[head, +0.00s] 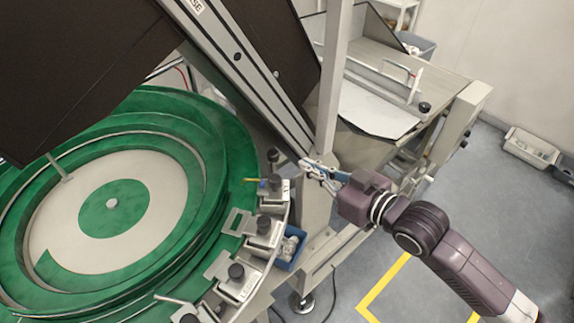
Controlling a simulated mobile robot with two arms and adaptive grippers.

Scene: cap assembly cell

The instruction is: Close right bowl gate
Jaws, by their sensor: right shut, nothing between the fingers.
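A large green feeder bowl (215,165) with a pale floor and a green centre disc fills the left side. Along its right rim sit several metal brackets with black knobs (236,272), and a small yellow-tipped part (252,180) sticks out there. I cannot tell for sure which part is the gate. My right gripper (306,164) reaches in from the right, just beside the bowl's rim and in front of the grey upright post (330,95). Its fingers are shut and hold nothing. Whether they touch the post or the rim parts is unclear. My left gripper is out of view.
Dark panels (75,65) and a slanted metal rail (225,50) hang over the bowl. A hopper with a white sheet (370,108) and handle stands behind the post. A blue bin (291,250) sits below the rim. Grey floor (500,215) is open at right.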

